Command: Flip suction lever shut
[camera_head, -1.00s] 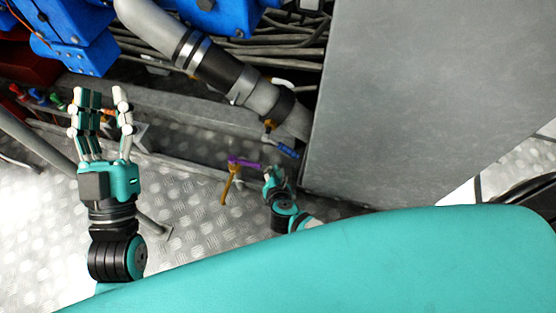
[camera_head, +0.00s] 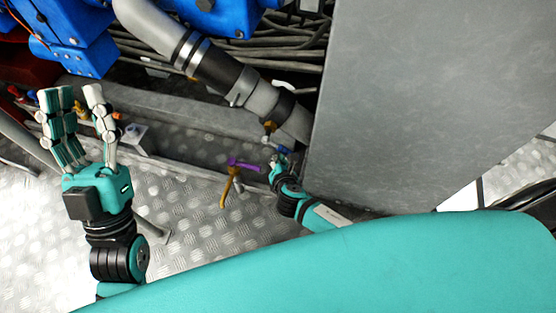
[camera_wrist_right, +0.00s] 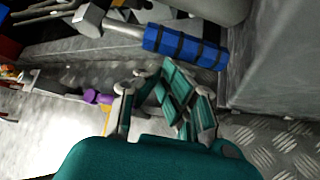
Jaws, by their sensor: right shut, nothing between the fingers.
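A lever with a ribbed blue grip (camera_wrist_right: 185,46) on a metal stem shows in the right wrist view. In the head view the blue grip is mostly hidden behind my right gripper (camera_head: 277,163), by the lower end of the grey pipe. My right gripper is shut and empty, and its fingers (camera_wrist_right: 150,88) are just below the blue grip in the wrist view. I cannot tell whether they touch. A purple-handled lever (camera_head: 243,164) is left of my right gripper. I cannot tell which lever is the suction one. My left gripper (camera_head: 77,95) is open and empty at the left.
A large grey box (camera_head: 430,100) stands close on the right of my right gripper. The grey pipe (camera_head: 220,70) slopes down from the top left. A brown-yellow handle (camera_head: 227,188) hangs below the purple lever. Patterned metal floor (camera_head: 190,225) lies open between my arms.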

